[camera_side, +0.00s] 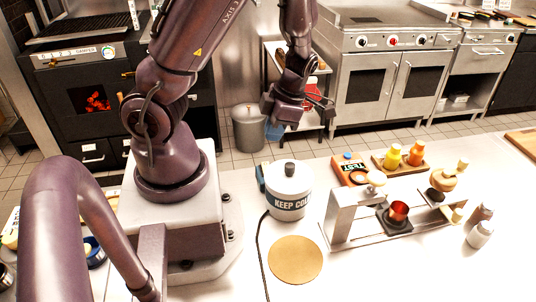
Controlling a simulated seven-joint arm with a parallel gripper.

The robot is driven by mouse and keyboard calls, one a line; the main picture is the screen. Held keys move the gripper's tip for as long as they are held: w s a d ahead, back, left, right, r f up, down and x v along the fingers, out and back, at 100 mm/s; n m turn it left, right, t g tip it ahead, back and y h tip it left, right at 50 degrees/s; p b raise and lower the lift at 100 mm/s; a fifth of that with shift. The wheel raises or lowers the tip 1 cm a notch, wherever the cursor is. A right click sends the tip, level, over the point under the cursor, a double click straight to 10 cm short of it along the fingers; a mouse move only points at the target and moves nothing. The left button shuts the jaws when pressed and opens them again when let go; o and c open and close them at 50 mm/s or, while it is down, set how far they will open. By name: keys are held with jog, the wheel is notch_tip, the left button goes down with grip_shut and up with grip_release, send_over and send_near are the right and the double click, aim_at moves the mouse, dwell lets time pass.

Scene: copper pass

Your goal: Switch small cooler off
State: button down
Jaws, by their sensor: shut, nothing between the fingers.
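The small cooler (288,190) appears to be the white round canister marked "KEEP COLD", standing on the white counter beside my base. It has a dark knob on its lid and a blue-grey part on its left side. A black cable runs from it toward the front of the counter. A switch and its on or off state cannot be made out. My gripper (283,121) is shut and empty, raised above and behind the cooler in the picture, clear of it.
A round tan board (295,260) lies in front of the cooler. Small shakers (479,235) stand farther right.

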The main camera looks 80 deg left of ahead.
aim_at(265, 162)
jog(key=x, duration=0.5)
jog(key=w+x, duration=0.1)
jog(key=x, duration=0.2)
jog(key=shift+w+a+f, duration=0.1)
jog(key=shift+a+f, duration=0.05)
jog(key=shift+a, duration=0.1)
jog(key=shift+a, duration=0.1)
jog(key=shift+a+f+h, duration=0.25)
jog(key=shift+f+h, duration=0.1)
jog(key=shift+h, duration=0.25)
jog(key=shift+a+f+m+h, duration=0.25)
jog(key=shift+m+h, duration=0.05)
jog(key=shift+h, duration=0.6)
jog(key=shift+a+f, duration=0.1)
